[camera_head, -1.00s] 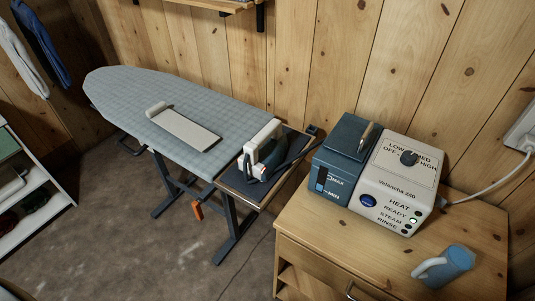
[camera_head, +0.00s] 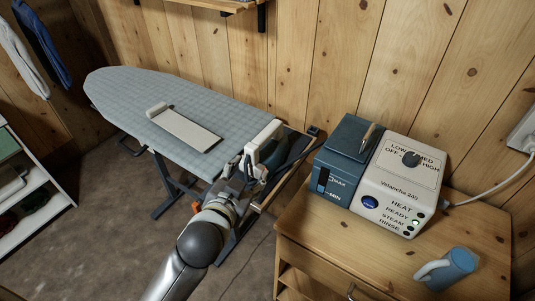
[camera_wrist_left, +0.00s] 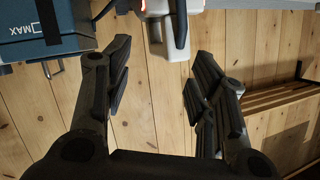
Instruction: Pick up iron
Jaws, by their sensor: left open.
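The iron (camera_head: 266,137), with a white handle and dark body, stands on the dark rest at the right end of the ironing board (camera_head: 230,105). My left gripper (camera_head: 254,166) is at the near side of the iron and hides part of its lower body. In the left wrist view my left gripper (camera_wrist_left: 161,56) is open, with nothing held between its fingers. There the white part of the iron (camera_wrist_left: 176,52) shows beyond the fingertips, between the two fingers. I cannot tell whether they touch. My right gripper is not in view.
A white and blue steam station (camera_head: 402,190) stands on a wooden cabinet (camera_head: 315,225) to the right, with a blue mug (camera_head: 459,262) in front. A pale flat board (camera_head: 187,130) lies on the ironing board. A shelf (camera_head: 38,205) is at left.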

